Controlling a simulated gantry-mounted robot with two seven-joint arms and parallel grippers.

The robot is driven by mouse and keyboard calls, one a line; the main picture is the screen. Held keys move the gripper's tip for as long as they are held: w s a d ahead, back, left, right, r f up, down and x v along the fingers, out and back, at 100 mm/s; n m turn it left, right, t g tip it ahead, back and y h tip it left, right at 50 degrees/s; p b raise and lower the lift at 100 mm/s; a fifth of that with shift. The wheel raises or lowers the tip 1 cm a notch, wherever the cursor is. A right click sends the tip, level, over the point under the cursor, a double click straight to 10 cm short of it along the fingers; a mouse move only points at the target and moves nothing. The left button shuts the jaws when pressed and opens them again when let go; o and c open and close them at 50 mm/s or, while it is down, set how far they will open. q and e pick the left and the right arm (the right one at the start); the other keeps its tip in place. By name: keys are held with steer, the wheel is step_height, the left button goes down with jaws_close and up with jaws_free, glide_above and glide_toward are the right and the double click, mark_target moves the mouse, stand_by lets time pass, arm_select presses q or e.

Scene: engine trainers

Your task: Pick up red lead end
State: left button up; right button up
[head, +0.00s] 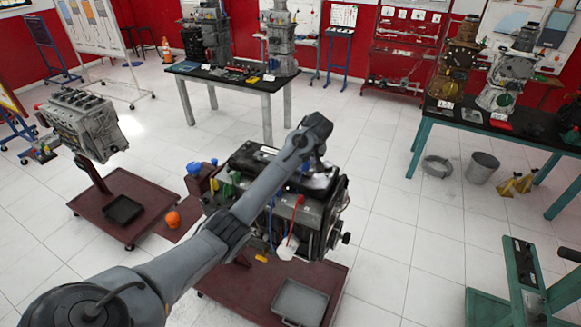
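A red lead (295,218) hangs down the front side of the dark engine (258,180), its upper end a thicker red piece near the top edge. Its lower part runs down to a white rounded part (287,248). A thin blue lead (271,218) hangs to the left of it. My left arm reaches in from the lower left across the engine. My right gripper is out of view.
The engine stands on a dark red wheeled base holding a grey tray (299,300). A second engine trainer (82,122) stands at left, with an orange object (172,219) between. A black-topped table (235,80) is behind. A green stand (525,285) is at lower right. Floor right of the engine is clear.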

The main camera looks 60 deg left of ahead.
arm_select(q)
steer(key=a+r+n+b, duration=0.1)
steer(key=a+r+n, duration=0.2)
steer(key=a+r, duration=0.15)
steer(key=shift+h, duration=0.5)
steer(key=x, duration=0.4)
steer(key=a+x, duration=0.1)
steer(key=x, duration=0.1)
steer(key=shift+s+a+r+p, duration=0.1)
steer(key=shift+s+r+p, duration=0.05)
steer(key=shift+s+p, duration=0.25)
steer(key=shift+a+f+p, duration=0.15)
steer(key=shift+f+p, duration=0.15)
steer(key=shift+f, duration=0.25)
steer(key=x, duration=0.3)
steer(key=shift+f, duration=0.65)
jaws_close()
